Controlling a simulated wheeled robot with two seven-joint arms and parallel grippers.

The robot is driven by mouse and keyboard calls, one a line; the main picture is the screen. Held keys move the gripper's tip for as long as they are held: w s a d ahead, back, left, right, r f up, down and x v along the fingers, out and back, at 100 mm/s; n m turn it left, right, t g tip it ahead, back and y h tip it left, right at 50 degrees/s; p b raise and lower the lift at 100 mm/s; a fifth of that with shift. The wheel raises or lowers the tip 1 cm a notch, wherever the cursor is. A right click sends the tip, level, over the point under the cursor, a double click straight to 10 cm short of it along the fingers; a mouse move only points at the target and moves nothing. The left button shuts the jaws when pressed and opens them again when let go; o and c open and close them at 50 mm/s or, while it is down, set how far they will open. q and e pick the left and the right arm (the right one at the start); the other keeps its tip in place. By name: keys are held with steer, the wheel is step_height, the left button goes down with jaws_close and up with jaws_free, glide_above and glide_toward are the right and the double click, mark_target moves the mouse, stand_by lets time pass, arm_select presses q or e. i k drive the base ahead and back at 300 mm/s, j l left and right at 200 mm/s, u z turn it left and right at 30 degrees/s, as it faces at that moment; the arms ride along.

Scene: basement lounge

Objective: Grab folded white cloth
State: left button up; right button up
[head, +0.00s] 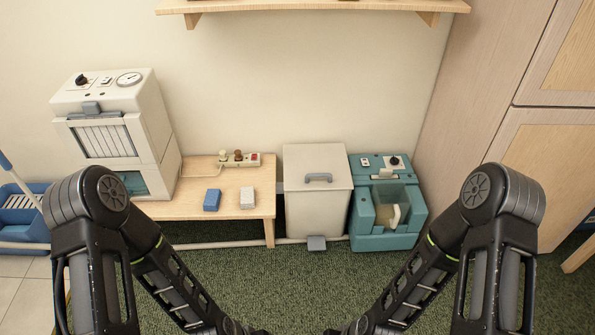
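A small folded white cloth (248,197) lies on the low wooden table (228,211), near its right front edge. A folded blue cloth (211,200) lies just to its left, a little apart. Both of my arms reach down to the bottom middle of the head view, in front of the table and over the carpet. Their ends run out of the picture, so neither gripper shows.
A white and grey machine (108,130) stands on the table's left part. A power strip (239,160) lies at the back. Right of the table stand a white lidded bin (317,205) and a teal machine (385,220). A wooden shelf (310,6) hangs above. Green carpet (300,285) is clear in front.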

mark_target(247, 193)
steer(key=i+j+z, duration=0.45)
steer(key=j+z, duration=0.15)
steer(key=i+j+z, duration=0.3)
steer(key=j+z, duration=0.3)
steer(key=j, duration=0.15)
